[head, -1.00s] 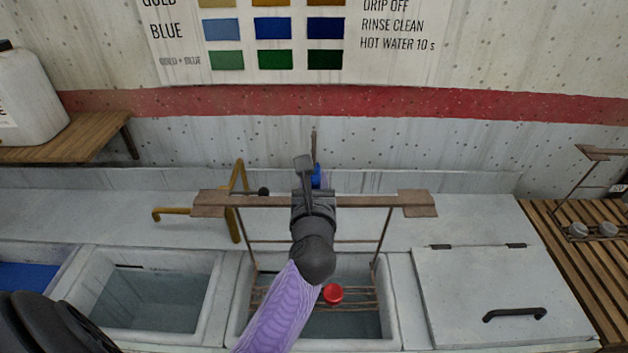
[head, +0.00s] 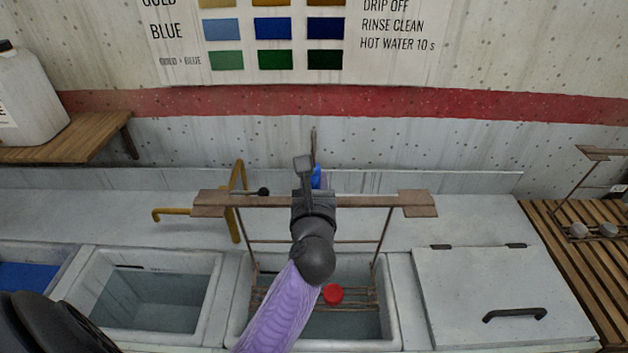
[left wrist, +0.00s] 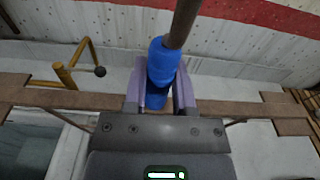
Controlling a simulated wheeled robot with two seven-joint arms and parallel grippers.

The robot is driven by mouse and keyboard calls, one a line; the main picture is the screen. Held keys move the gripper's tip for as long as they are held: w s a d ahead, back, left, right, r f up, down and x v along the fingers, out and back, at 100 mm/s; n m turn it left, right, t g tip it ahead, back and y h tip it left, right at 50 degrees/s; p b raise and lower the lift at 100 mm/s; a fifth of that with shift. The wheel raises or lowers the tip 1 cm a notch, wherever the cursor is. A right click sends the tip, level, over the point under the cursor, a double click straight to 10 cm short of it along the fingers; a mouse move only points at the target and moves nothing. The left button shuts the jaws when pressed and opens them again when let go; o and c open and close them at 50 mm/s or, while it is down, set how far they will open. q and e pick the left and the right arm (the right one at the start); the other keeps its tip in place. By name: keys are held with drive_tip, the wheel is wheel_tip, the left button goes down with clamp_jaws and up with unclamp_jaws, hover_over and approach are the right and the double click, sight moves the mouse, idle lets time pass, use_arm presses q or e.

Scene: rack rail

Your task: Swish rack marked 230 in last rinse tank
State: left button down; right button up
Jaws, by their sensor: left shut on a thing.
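A brown metal rack (head: 262,241) hangs upright from a wide flat crossbar, with its lower rails down inside a water-filled tank (head: 392,300). A red round piece (head: 332,293) sits on its lower rails. My left gripper (head: 316,182) is shut on the rack's blue grip, above the crossbar. In the left wrist view, the blue grip (left wrist: 161,62) stands between the gripper's fingers (left wrist: 161,92), with a brown rod rising from it. My purple-sleeved arm hides part of the rack and tank. No 230 mark is readable. My right gripper is not in view.
Left of this tank stand another water tank (head: 212,300) and one with blue liquid (head: 28,276). A closed lid (head: 500,290) lies to the right. A yellow tap (head: 237,200) stands behind. Another rack (head: 573,190) is over wooden slats (head: 590,270) at far right.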

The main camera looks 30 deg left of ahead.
use_arm(q)
drive_tip(key=shift+r, duration=0.1)
drive_tip(key=shift+s+d, duration=0.25)
drive_tip(key=shift+s, duration=0.25)
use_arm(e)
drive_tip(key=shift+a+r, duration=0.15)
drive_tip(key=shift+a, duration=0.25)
use_arm(q)
wheel_tip(320, 180, down, 18)
drive_tip(key=b, duration=1.5)
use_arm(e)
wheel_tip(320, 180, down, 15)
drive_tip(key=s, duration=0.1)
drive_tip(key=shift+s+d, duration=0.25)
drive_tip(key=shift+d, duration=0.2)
